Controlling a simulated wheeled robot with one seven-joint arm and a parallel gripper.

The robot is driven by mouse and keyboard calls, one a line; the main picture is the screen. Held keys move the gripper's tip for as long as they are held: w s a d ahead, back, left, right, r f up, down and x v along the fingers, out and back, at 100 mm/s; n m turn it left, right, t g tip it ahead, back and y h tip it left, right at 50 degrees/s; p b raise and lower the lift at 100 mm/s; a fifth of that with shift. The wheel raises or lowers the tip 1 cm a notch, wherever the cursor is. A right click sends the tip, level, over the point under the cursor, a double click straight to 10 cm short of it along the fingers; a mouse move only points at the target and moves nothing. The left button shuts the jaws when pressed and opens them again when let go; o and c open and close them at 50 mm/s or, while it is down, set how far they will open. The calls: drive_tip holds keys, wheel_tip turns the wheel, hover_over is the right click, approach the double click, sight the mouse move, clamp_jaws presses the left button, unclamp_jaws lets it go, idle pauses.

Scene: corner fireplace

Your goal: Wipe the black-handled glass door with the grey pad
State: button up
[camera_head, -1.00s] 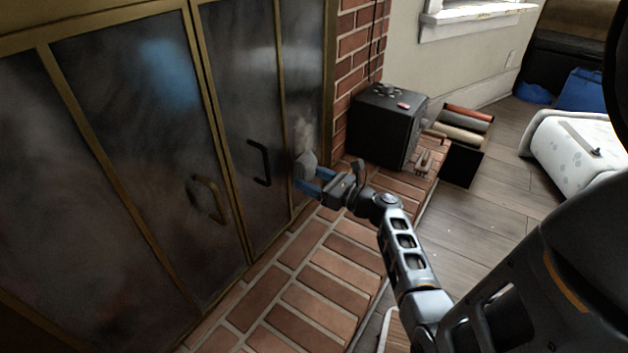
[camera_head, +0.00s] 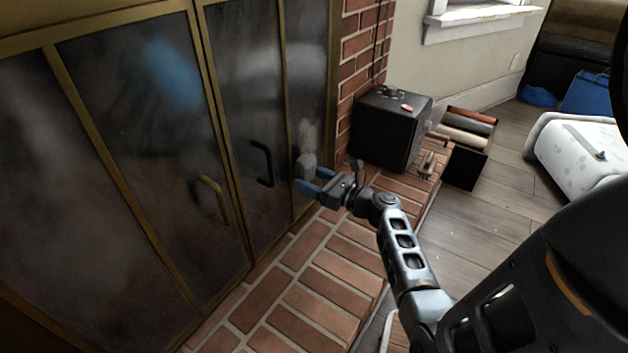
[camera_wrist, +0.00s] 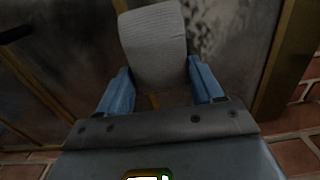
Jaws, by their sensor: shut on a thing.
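The black-handled glass door (camera_head: 243,95) is the right-hand door in the brass frame, with smudged dark glass. Its black handle (camera_head: 263,163) is left of my gripper. My gripper (camera_head: 304,179) has blue fingers and is shut on the grey pad (camera_head: 307,164). The pad is at the lower right part of the door's glass, right of a brass strip. In the wrist view the ribbed grey pad (camera_wrist: 153,45) stands between the blue fingers, in front of smeared glass. I cannot tell whether the pad touches the glass.
A brass-handled door (camera_head: 140,130) stands to the left. A brick hearth (camera_head: 305,290) runs below the doors. A black box (camera_head: 390,128) with small items on top stands right of my gripper, beside the brick wall (camera_head: 362,55). A rack with rolls (camera_head: 466,130) lies beyond it.

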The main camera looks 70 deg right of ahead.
drive_tip(key=shift+w+d, duration=0.1)
drive_tip(key=shift+w, duration=0.35)
drive_tip(key=shift+d, duration=0.1)
